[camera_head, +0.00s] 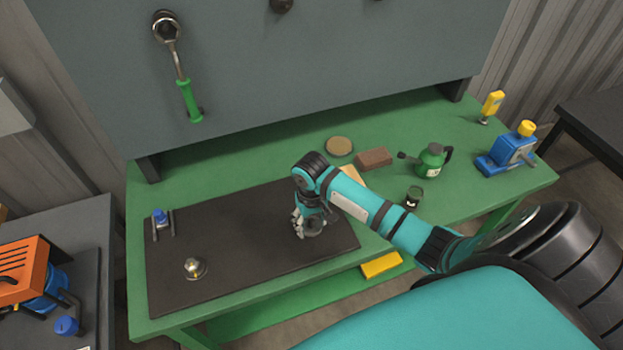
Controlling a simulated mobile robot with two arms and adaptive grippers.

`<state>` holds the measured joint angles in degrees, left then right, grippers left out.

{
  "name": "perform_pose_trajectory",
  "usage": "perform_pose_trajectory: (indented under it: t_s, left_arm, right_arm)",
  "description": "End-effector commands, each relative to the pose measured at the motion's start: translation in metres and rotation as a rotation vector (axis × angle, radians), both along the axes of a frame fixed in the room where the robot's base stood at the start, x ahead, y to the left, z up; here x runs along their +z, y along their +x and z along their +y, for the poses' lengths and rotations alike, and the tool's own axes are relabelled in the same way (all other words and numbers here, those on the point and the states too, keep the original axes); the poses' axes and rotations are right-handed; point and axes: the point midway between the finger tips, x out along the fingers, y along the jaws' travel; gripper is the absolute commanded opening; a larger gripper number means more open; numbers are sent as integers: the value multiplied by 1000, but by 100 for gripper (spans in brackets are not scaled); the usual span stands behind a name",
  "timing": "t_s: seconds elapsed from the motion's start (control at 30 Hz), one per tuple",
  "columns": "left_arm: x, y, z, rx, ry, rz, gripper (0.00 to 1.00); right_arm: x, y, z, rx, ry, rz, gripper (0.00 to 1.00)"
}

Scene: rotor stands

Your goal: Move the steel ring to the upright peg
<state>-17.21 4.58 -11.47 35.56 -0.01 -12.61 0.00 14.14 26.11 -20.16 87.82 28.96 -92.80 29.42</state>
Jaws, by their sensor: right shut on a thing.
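My right gripper (304,228) points down over the right part of the dark mat (245,278). It is shut on a grey ring-like piece, the steel ring (317,228), low at the mat. The fingers and wrist hide part of it, and I cannot tell whether it touches the mat. A small upright peg (193,265) with a shiny rounded top stands on a round base at the mat's front left, apart from the gripper. My left gripper is not in view.
A blue-topped piece on a small dark stand (161,222) is at the mat's back left. A tan disc (339,146), brown block (374,159), green oil can (431,160) and dark jar (413,196) stand on the green bench (290,138). The mat's middle is clear.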

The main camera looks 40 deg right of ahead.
Motion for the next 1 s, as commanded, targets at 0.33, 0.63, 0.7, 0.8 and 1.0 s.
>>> perform_pose_trajectory:
  t_s: [0.33,0.63,0.7,0.8,1.0]
  left_arm:
    - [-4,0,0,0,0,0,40]
    - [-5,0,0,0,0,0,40]
    - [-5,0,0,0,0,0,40]
    - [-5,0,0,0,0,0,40]
    - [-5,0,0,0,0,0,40]
  right_arm:
    - [-11,0,0,0,0,1,25]
    - [-14,0,0,1,0,0,25]
    - [-14,0,0,1,0,0,25]
    - [-14,0,0,0,0,0,25]
    - [-14,0,0,0,0,0,76]
